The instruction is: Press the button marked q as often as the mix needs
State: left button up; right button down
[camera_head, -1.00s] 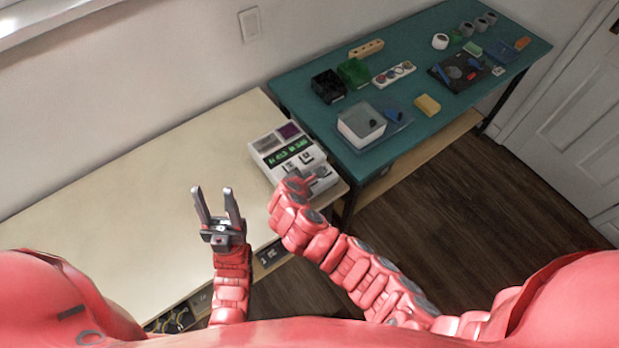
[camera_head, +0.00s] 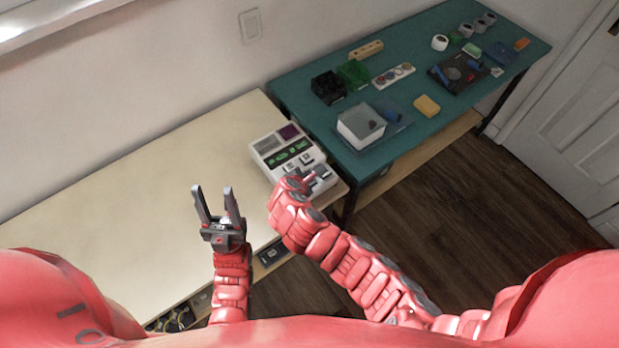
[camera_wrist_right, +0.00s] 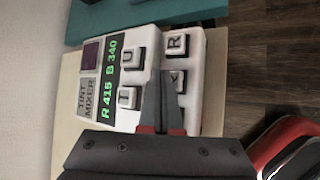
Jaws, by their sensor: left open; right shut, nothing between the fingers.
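The tint mixer (camera_head: 262,147) is a white box at the right end of the pale table. In the right wrist view, its green display (camera_wrist_right: 110,80) reads R 415 B 340, beside a purple swatch (camera_wrist_right: 91,54) and a TINT MIXER label (camera_wrist_right: 88,98). Several dark-framed lettered buttons show, including an upper-left one (camera_wrist_right: 133,58) and an upper-right one (camera_wrist_right: 175,43). I cannot make out a q; one button (camera_wrist_right: 179,79) is partly hidden by my fingers. My right gripper (camera_wrist_right: 171,78) is shut and empty over the buttons; contact is unclear. My left gripper (camera_head: 217,190) is open and empty, left of the mixer.
The pale table (camera_head: 130,190) is bare left of the mixer. A teal table (camera_head: 300,95) adjoins on the right, holding a white bin (camera_head: 352,132), black and green boxes, a yellow block (camera_head: 427,106) and several small parts. A door (camera_head: 575,110) stands at the right.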

jog(key=shift+r, duration=0.1)
jog(key=shift+r+p, duration=1.6)
jog(key=shift+r, duration=0.85)
